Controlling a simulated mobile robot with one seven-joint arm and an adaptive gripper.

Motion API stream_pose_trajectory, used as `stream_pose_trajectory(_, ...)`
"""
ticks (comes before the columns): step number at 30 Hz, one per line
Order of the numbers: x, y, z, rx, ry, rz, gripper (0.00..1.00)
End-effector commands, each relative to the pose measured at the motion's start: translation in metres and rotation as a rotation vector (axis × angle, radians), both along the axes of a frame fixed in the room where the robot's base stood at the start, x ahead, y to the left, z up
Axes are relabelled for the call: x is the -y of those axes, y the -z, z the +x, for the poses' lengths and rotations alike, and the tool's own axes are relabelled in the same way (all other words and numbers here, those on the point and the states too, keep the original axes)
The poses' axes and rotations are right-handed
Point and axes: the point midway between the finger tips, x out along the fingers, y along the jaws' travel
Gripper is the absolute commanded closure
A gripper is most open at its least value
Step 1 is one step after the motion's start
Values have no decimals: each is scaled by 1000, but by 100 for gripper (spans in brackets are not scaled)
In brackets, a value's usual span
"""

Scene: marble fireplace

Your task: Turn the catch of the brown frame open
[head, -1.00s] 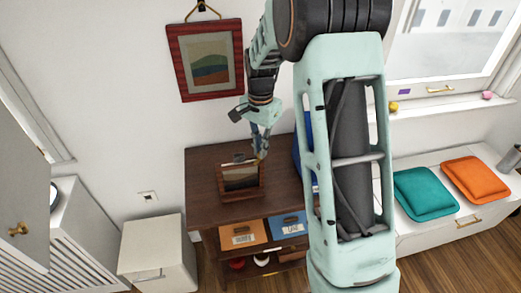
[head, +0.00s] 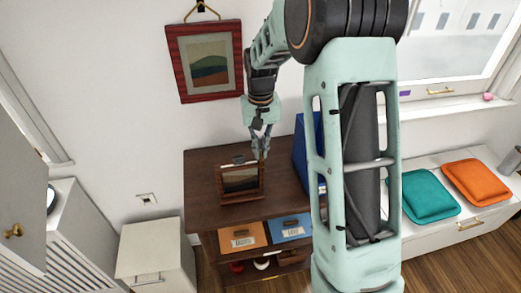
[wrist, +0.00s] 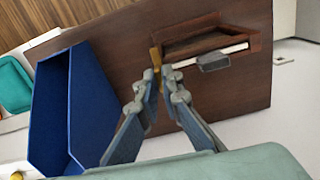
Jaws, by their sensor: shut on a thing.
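The brown frame (head: 240,198) stands upright on a dark wooden cabinet, with a dark picture in it. The wrist view shows its top edge (wrist: 205,43) from above, with a small grey tab (wrist: 213,61) at the side. A narrow brass catch (wrist: 155,57) is at the frame's corner, the top right one in the head view. My gripper (head: 261,153) points down at this corner. Its fingers (wrist: 164,85) are shut on the catch, which shows between and beyond the fingertips. The fingers hide part of the catch.
The dark cabinet top (head: 203,165) is clear left of the frame. A blue holder (wrist: 80,100) stands close by on the other side. A red-framed picture (head: 206,62) hangs on the wall behind. Box drawers (head: 242,238) sit below.

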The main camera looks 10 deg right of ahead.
Motion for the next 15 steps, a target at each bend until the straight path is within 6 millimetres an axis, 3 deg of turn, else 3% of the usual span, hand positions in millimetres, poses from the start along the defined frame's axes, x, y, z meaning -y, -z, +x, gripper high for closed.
stream_pose_trajectory(15, 0, -1, 0, 1, -64, 0, 100)
